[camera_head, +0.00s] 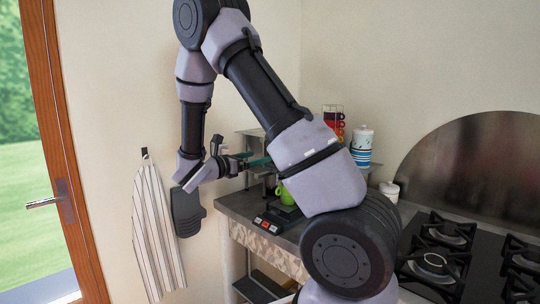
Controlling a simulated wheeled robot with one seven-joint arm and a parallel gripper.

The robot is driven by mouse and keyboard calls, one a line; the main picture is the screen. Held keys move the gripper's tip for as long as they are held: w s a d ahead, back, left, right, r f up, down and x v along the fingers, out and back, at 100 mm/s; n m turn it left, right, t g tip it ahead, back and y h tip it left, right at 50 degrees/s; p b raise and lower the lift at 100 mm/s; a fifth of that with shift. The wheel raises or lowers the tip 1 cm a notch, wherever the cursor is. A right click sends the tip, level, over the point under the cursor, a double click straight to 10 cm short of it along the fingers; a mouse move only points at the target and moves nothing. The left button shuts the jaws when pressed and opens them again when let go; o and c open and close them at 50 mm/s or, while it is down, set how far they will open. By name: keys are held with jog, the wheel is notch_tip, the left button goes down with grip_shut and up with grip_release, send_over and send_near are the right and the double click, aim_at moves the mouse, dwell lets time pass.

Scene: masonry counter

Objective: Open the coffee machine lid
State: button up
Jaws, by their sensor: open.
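My gripper (245,162) points right, above the left end of the counter, and is small in the view. It appears open, with nothing clearly held. A dark green part (260,162) shows just beyond its fingertips, partly behind my arm. I cannot tell whether this is the coffee machine or its lid, or whether the gripper touches it. No whole coffee machine is clearly visible; my forearm hides much of the area behind it.
A green mug (285,195) and a dark red and black device (272,222) are on the counter (238,204). A shelf rack holds colored cups (334,122) and a striped jar (362,145). A gas stove (437,262) is at right. A striped towel (155,230) hangs left.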

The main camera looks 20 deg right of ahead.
jog(key=x, duration=0.7)
grip_shut()
